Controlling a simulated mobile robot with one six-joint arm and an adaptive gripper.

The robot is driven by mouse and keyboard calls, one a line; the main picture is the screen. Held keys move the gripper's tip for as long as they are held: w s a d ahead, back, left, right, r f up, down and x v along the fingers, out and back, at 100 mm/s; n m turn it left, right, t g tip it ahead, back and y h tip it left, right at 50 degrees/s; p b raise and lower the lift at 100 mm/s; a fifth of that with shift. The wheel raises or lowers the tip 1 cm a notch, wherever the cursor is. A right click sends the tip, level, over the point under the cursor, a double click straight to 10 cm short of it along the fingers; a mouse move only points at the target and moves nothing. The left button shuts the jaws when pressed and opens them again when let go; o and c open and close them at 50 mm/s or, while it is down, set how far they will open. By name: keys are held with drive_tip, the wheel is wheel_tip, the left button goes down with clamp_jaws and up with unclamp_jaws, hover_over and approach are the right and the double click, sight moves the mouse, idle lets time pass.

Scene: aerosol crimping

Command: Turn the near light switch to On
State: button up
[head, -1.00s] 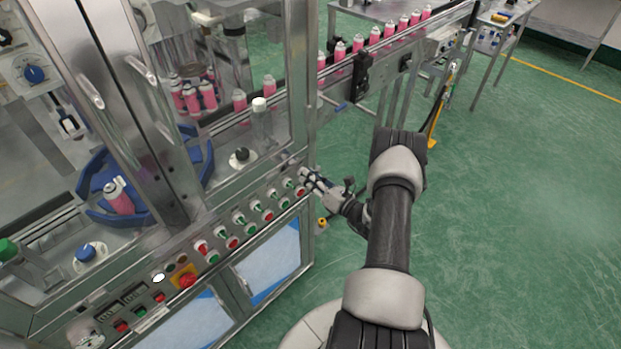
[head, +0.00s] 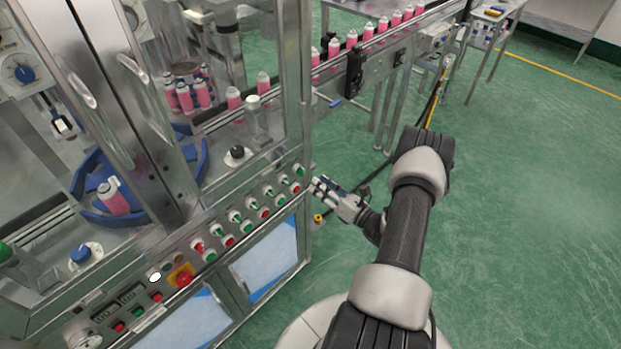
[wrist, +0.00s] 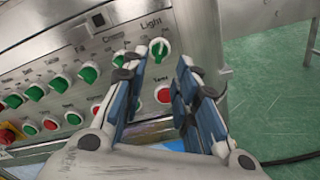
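The light switch is a green knob with a white collar, under the word "Light" at the right end of the panel's upper row. In the wrist view the light switch (wrist: 160,48) shows between the fingertips, its handle roughly upright. In the head view the light switch (head: 298,170) is at the panel's right end. My gripper (wrist: 165,62) is open and empty, its blue-padded fingers apart in front of the panel. In the head view my gripper (head: 317,185) is just right of the panel and seems clear of it. The on and off marks are too small to read.
A red button (wrist: 163,94) sits below the light switch, close to the fingers. Several more green and red controls run left along the panel (head: 215,215). A steel post (wrist: 200,35) stands right of the switch. Green floor (head: 500,200) is open to the right.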

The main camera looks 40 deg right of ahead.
drive_tip(key=s, duration=0.5)
drive_tip(key=shift+d, duration=0.15)
drive_tip(key=shift+w, duration=0.1)
drive_tip(key=w+a+r+n+g+y, duration=0.3)
drive_tip(key=a+r+n+g+y, duration=0.15)
drive_tip(key=a+r+n, duration=0.35)
drive_tip(key=w+a+r+n+g+y, duration=0.3)
drive_tip(key=a+r+n+y, duration=0.35)
drive_tip(key=a+r, duration=0.3)
drive_tip(key=s+a+r+n+g+h, duration=0.2)
drive_tip(key=s+a+r+n+g, duration=0.35)
drive_tip(key=a+n, duration=0.2)
drive_tip(key=s+a+r+n+g+h, duration=0.2)
drive_tip(key=s+a+r+n+g, duration=0.2)
drive_tip(key=s+a+n, duration=0.4)
drive_tip(key=s+r+n+t+h, duration=0.3)
drive_tip(key=s+r+n+h, duration=0.3)
drive_tip(key=n, duration=0.5)
drive_tip(key=shift+s+d+t+h, duration=0.4)
drive_tip(key=shift+s+h, duration=0.55)
drive_tip(key=shift+h, duration=0.15)
